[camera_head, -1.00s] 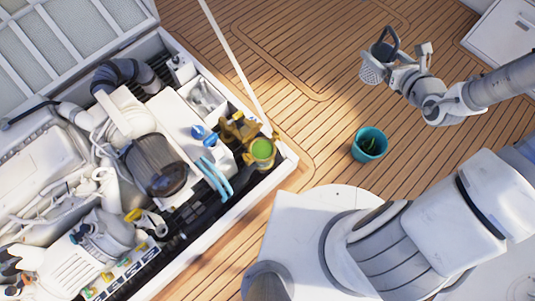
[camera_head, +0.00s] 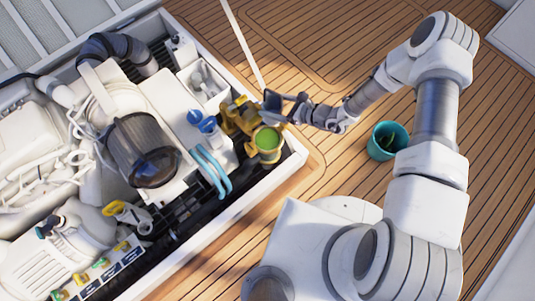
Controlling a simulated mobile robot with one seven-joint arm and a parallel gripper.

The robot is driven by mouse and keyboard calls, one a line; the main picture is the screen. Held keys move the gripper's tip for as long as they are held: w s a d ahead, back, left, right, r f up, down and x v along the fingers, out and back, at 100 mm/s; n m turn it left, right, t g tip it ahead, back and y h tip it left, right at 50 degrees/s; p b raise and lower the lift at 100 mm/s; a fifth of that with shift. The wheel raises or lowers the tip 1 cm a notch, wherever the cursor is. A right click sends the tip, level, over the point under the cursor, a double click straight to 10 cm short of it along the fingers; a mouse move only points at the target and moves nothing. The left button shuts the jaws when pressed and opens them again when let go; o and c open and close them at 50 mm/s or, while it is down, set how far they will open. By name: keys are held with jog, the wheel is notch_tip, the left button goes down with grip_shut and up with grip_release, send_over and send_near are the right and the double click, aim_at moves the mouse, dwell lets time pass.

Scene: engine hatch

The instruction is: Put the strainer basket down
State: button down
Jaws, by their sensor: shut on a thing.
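My gripper (camera_head: 293,108) is shut at the end of my arm, close to the right corner of the engine hatch. A dark loop (camera_head: 272,100), which looks like the handle of the strainer basket, shows at its jaws. The basket's mesh body cannot be made out here. The brass strainer housing (camera_head: 238,116) sits in the hatch corner just left of and below my gripper.
A teal bucket (camera_head: 388,141) with dark green matter stands on the planked deck (camera_head: 300,45), right of the hatch. Blue hoses (camera_head: 212,170) and a dark-domed filter (camera_head: 142,150) lie left of the housing.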

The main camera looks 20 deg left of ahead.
jog(key=shift+n+g, duration=0.3)
jog(key=f, duration=0.1)
jog(key=s+a+f, duration=0.1)
jog(key=f+b, duration=0.1)
jog(key=f, duration=0.1)
jog(key=shift+s+a, duration=0.15)
jog(key=shift+s, duration=0.15)
notch_tip(320, 180, down, 16)
jog(key=b, duration=0.6)
jog(key=shift+f, duration=0.15)
jog(key=shift+f+b, duration=0.65)
jog(key=shift+b, duration=0.15)
